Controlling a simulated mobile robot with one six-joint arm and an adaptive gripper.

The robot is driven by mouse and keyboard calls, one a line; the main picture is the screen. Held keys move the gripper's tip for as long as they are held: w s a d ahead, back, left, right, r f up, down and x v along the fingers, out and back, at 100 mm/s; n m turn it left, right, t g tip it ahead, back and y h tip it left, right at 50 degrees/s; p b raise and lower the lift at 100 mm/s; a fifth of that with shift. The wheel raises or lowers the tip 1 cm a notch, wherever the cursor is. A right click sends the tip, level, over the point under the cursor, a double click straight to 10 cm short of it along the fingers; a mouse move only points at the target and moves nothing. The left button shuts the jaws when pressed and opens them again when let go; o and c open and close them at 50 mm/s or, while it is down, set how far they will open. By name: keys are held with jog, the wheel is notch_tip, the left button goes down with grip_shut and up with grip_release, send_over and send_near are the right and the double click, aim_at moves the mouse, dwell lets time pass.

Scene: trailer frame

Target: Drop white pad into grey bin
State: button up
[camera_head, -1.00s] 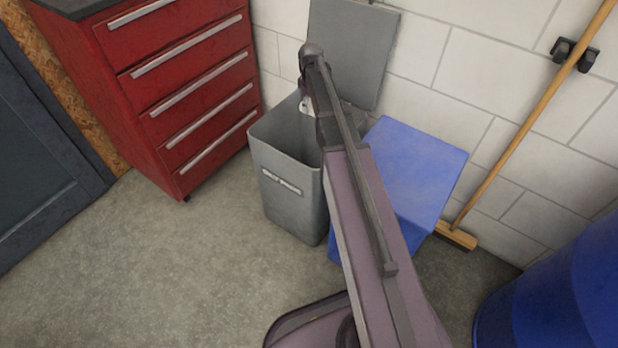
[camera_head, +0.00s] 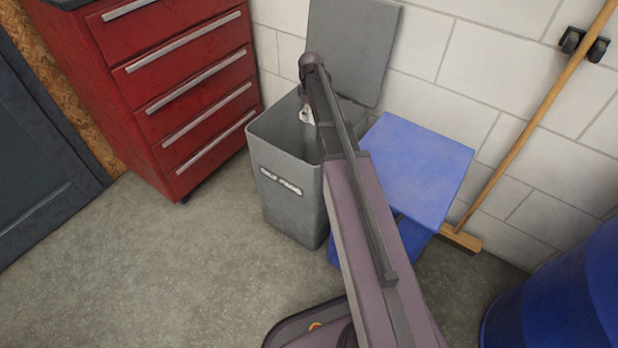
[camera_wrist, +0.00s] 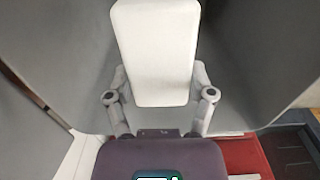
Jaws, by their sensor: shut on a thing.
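The white pad (camera_wrist: 155,50) fills the upper middle of the wrist view, and my gripper (camera_wrist: 158,95) is shut on it. The grey bin (camera_head: 292,205) stands against the wall with its lid (camera_head: 352,50) raised behind it. In the head view my arm reaches over the bin's right side, and a small pale part of the gripper or pad shows just over or inside its opening. Grey surfaces surround the pad in the wrist view. My arm hides part of the bin's right side, and I cannot tell how deep the pad is.
A red drawer cabinet (camera_head: 172,130) stands left of the bin. A blue bin with a closed lid (camera_head: 415,165) is close on the right. A broom (camera_head: 530,130) leans on the wall, and a blue barrel (camera_head: 560,285) is at the lower right. The floor in front is clear.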

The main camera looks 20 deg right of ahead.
jog(key=o, duration=1)
jog(key=shift+c, duration=0.2)
jog(key=s+a+m, duration=0.4)
jog(key=s+a, duration=0.4)
jog(key=s, duration=0.5)
jog(key=s+a+m, duration=0.3)
jog(key=s+a, duration=0.5)
jog(key=s, duration=0.4)
notch_tip(320, 180, up, 34)
jog(key=p, duration=3.3)
jog(key=shift+w+d+f, duration=0.15)
jog(key=shift+d+f, duration=0.1)
jog(key=shift+d, duration=0.05)
